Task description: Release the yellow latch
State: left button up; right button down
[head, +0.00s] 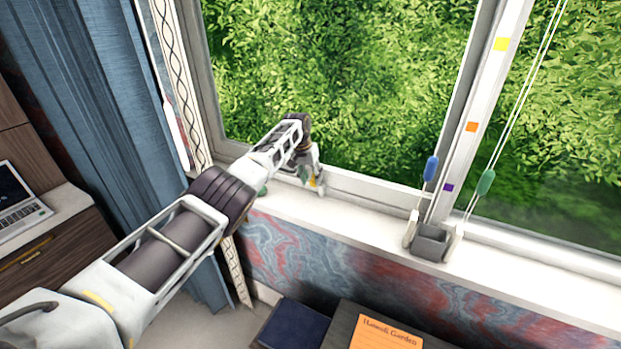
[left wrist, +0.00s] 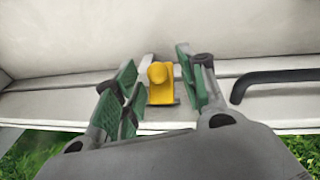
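The yellow latch (left wrist: 160,92) shows in the left wrist view, with a rounded knob on a flat yellow base, set on the white window frame. My left gripper (left wrist: 156,76) is open, with one green-padded finger to the left of the latch and the other to its right. A gap shows between the latch and the left finger; the right finger is very near it, and I cannot tell if it touches. In the head view my left gripper (head: 310,176) is at the lower window frame, and only a small yellow bit of the latch (head: 313,182) shows. My right gripper is not in view.
A black handle (left wrist: 272,82) sits on the frame to the right of the latch. In the head view, a grey square holder (head: 431,243) and blind cords with a blue (head: 431,168) and a green tassel (head: 486,182) are to the right. Blue curtains (head: 100,90) hang at left.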

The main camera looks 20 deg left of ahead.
pick_arm(q)
jog(key=shift+d+r, duration=0.1)
jog(key=shift+r, duration=0.15)
jog(key=v, duration=1.1)
jog(key=shift+r, duration=0.25)
